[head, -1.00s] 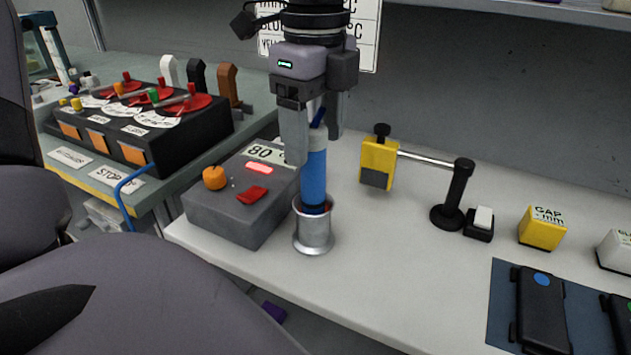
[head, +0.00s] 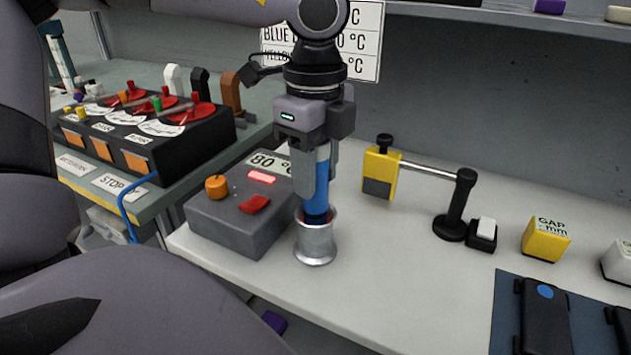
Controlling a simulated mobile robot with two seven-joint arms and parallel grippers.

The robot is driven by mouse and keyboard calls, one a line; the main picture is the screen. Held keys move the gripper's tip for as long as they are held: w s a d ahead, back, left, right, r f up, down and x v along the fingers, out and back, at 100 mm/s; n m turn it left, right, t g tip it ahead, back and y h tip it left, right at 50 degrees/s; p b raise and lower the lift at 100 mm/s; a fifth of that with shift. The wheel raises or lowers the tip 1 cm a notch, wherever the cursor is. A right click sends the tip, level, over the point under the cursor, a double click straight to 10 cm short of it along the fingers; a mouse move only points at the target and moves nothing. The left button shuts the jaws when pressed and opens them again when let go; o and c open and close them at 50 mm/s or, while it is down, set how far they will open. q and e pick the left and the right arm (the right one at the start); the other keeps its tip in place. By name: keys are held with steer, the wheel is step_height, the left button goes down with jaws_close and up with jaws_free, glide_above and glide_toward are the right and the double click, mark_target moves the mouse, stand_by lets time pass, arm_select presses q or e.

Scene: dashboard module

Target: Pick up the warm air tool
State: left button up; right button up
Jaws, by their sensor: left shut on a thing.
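The warm air tool (head: 317,203) has a blue, upright cylindrical body with a paler band above. Its lower end is inside a silver metal cup holder (head: 315,245) on the white bench. My left gripper (head: 316,180) points down from above and is shut on the tool's upper body, with one finger on each side. The fingers and gripper body hide the tool's top. My right gripper is not in view.
A grey control box (head: 240,215) with an orange knob and "80" display stands just left of the holder. A yellow block (head: 380,175) on a rod stand (head: 450,226) is to the right. A yellow gap box (head: 545,238) is farther right.

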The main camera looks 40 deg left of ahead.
arm_select(q)
steer(key=shift+r, duration=0.1)
step_height(320, 180, up, 28)
steer(key=p, duration=1.1)
steer(key=shift+r, duration=0.15)
steer(key=shift+d, duration=0.15)
